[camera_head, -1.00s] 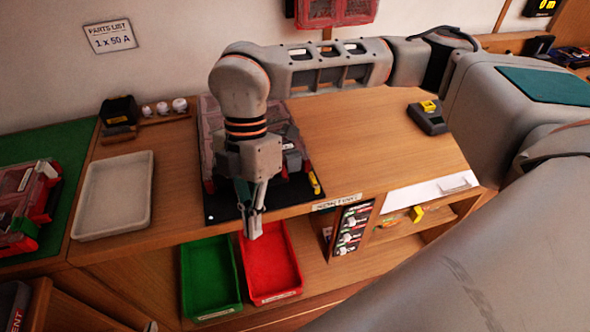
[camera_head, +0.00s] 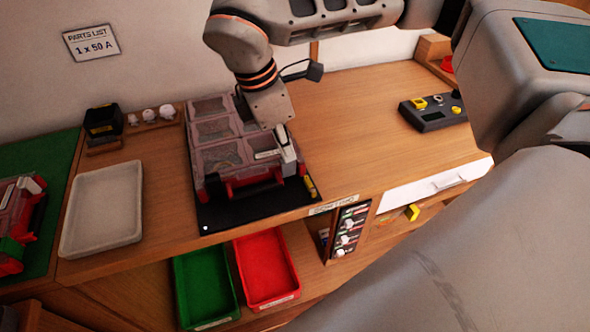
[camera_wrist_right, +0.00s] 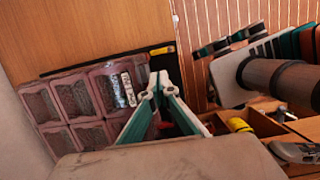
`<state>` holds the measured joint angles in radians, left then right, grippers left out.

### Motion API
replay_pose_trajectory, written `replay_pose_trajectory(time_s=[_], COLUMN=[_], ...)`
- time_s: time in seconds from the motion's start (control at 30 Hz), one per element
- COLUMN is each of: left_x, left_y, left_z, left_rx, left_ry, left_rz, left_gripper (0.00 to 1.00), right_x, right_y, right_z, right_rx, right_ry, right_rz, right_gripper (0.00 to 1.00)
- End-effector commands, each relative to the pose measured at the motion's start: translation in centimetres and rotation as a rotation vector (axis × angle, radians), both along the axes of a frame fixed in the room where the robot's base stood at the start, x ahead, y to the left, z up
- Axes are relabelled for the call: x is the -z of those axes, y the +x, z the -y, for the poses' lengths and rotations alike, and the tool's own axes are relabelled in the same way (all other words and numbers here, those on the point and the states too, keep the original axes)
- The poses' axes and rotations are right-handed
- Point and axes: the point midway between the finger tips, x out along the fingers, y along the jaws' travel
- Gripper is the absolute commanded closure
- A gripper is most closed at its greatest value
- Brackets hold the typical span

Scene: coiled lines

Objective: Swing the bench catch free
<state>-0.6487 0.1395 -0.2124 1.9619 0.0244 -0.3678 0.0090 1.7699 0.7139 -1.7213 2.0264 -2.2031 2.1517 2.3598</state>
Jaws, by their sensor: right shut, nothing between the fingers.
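A clear-lidded parts case (camera_head: 215,130) with a red base and dark handle lies on a black mat (camera_head: 225,215) on the bench; it also shows in the right wrist view (camera_wrist_right: 75,108). My right gripper (camera_head: 288,153) is shut and empty at the case's front right corner, its fingers pointing down. The fingertips (camera_wrist_right: 158,80) are together in the wrist view, over the case's edge. The catch at that corner is largely hidden by the fingers, so I cannot tell its position or whether they touch it. My left gripper is not in view.
A second red case (camera_head: 20,215) lies on a green mat at the left. An empty pale tray (camera_head: 100,210) stands between the cases. Green (camera_head: 205,290) and red (camera_head: 267,270) bins sit below the front edge. A dark device (camera_head: 435,112) stands on the right; bench between is clear.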

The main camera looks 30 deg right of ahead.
Motion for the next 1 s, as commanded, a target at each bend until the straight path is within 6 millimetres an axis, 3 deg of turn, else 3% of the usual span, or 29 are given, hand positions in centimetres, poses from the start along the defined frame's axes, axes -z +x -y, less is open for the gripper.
replay_pose_trajectory(time_s=[0.6, 1.0], left_x=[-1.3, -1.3], left_y=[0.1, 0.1], left_z=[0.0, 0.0], left_rx=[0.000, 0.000], left_ry=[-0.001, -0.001], left_rz=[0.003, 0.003], left_gripper=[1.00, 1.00], right_x=[8.6, 9.6], right_y=[-0.6, -0.6], right_z=[2.1, 2.3], right_rx=[0.000, -0.001], right_ry=[0.001, 0.002], right_rz=[-0.003, -0.002], right_gripper=[1.00, 1.00])
